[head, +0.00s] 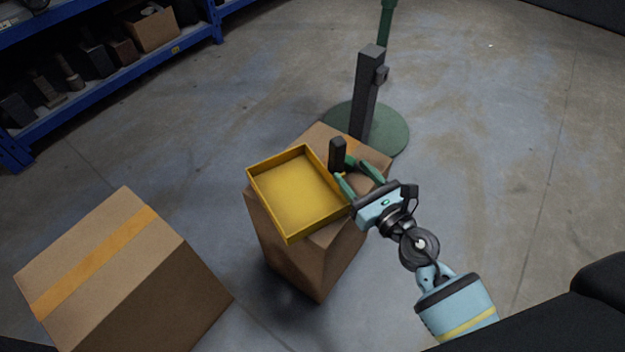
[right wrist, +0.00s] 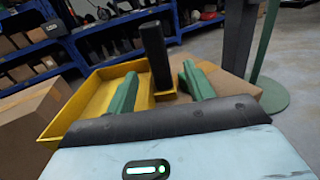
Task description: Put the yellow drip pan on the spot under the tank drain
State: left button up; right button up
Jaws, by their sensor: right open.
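The yellow drip pan (head: 297,194) is a shallow square tray, empty, resting on top of an upright cardboard box (head: 300,262). A black upright handle (head: 338,153) stands at the pan's right side; in the right wrist view the handle (right wrist: 157,55) rises from a small yellow tab on the pan (right wrist: 92,98). My right gripper (head: 350,170) is open at the pan's right edge. Its green fingers lie on either side of the handle, with visible gaps in the right wrist view. My left gripper is not in view. No tank or drain spot can be made out.
A taped cardboard box (head: 122,270) stands at the lower left. Behind the pan, a dark grey post (head: 366,95) and a green pole stand by a round green base (head: 392,135). Blue shelving (head: 110,75) is at the upper left. Open concrete floor lies to the right.

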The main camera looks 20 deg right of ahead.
aim_at(341, 160)
jog(key=shift+b+x, duration=0.3)
jog(key=shift+x, duration=3.15)
jog(key=shift+a, duration=0.1)
grip_shut()
